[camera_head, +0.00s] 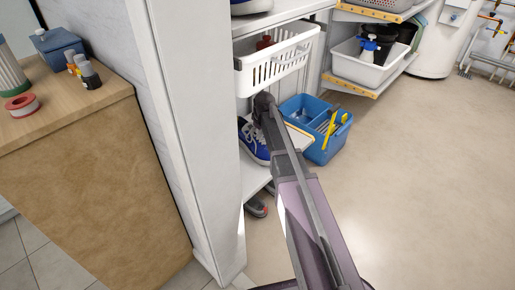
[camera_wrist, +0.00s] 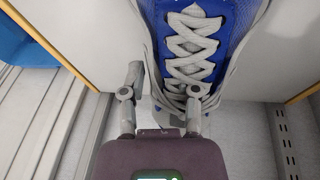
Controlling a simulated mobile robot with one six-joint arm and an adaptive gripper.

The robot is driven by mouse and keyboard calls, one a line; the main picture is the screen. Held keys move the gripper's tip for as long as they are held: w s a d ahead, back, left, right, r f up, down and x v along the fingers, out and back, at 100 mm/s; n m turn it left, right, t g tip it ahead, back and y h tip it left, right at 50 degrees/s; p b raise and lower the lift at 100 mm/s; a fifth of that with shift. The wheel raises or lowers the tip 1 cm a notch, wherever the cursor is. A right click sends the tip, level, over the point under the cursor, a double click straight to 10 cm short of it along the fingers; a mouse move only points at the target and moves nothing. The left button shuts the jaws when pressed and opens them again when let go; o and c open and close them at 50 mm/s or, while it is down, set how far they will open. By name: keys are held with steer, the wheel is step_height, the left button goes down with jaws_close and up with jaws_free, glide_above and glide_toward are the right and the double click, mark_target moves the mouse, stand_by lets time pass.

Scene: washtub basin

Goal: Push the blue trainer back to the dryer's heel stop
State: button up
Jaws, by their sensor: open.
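The blue trainer (camera_head: 250,148) with white laces sits on a low shelf beside the white upright panel, partly hidden by my arm. In the wrist view the trainer (camera_wrist: 210,58) fills the top middle, with its blue tongue and crossed laces showing. My gripper (camera_wrist: 161,92) is open and empty. Its left finger is by the trainer's left edge and its right finger is in front of the lower laces; I cannot tell whether either touches. In the head view my gripper (camera_head: 264,104) is at the trainer, below the white basket. I cannot make out the dryer's heel stop.
A white basket (camera_head: 268,70) hangs close above my gripper. A blue caddy (camera_head: 322,150) with a yellow-handled tool stands right of my arm. A dark shoe (camera_head: 257,206) lies below the shelf. Open floor (camera_head: 430,180) extends to the right.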

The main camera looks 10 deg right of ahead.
steer(key=shift+w+f, duration=0.15)
steer(key=shift+f, duration=0.3)
stand_by(0.3)
jaws_close()
